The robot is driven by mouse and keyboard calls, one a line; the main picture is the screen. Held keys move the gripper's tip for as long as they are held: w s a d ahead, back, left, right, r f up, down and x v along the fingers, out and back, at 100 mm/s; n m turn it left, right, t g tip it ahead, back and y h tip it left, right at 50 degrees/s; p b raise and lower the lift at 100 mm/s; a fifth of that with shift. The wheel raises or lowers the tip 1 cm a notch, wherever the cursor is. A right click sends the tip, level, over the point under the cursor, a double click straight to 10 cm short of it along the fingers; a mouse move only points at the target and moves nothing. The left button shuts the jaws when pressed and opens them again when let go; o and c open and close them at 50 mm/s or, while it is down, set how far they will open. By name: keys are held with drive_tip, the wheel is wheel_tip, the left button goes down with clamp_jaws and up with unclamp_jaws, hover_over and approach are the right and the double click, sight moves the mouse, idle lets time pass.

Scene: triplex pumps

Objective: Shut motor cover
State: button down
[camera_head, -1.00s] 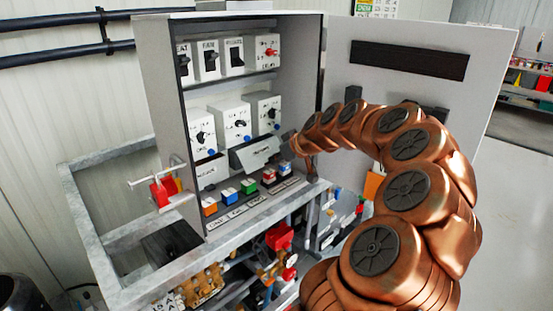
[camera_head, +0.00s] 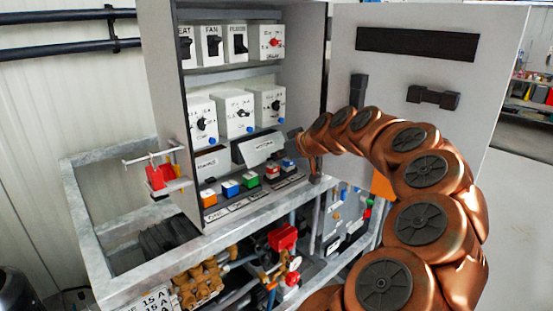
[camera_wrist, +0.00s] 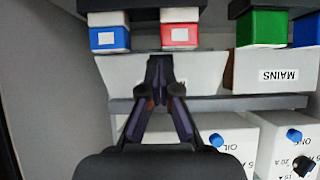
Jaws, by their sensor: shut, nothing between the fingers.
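The motor cover (camera_head: 262,149) is a pale grey flap with a "MOTOR" label, in the lower part of the open cabinet. It sits tilted outward, with a dark side under it. In the wrist view a pale panel (camera_wrist: 210,75), likely this cover, lies behind my fingertips; its label is hidden. My gripper (camera_head: 297,137) is at the cover's right end in the head view. In the wrist view my gripper (camera_wrist: 160,66) has its fingers together and holds nothing. I cannot tell whether the tips touch the cover.
The mains cover (camera_head: 212,164) is left of it. Coloured buttons (camera_head: 250,181) line the ledge below, and dial boxes (camera_head: 236,116) stand above. The cabinet door (camera_head: 400,82) is open on the right, behind my arm. A red switch (camera_head: 160,175) projects at left.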

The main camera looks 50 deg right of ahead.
drive_tip(key=shift+r, duration=0.2)
drive_tip(key=shift+r, duration=0.6)
drive_tip(key=shift+s+r+b, duration=0.1)
drive_tip(key=shift+s+b, duration=0.2)
drive_tip(key=shift+b, duration=0.2)
drive_tip(key=r+b+v, duration=0.1)
drive_tip(key=b+v, duration=0.3)
drive_tip(key=v, duration=0.9)
drive_tip(key=p+x, duration=0.1)
drive_tip(key=x, duration=0.4)
drive_tip(key=f+p+x, duration=0.1)
drive_tip(key=p+x, duration=0.1)
drive_tip(key=x, duration=0.2)
drive_tip(key=s+p+x, duration=0.1)
drive_tip(key=x, duration=0.4)
drive_tip(key=shift+w+a+f+p, duration=0.2)
drive_tip(key=shift+w+f+p, duration=0.15)
drive_tip(key=shift+f, duration=0.15)
drive_tip(key=shift+f, duration=0.1)
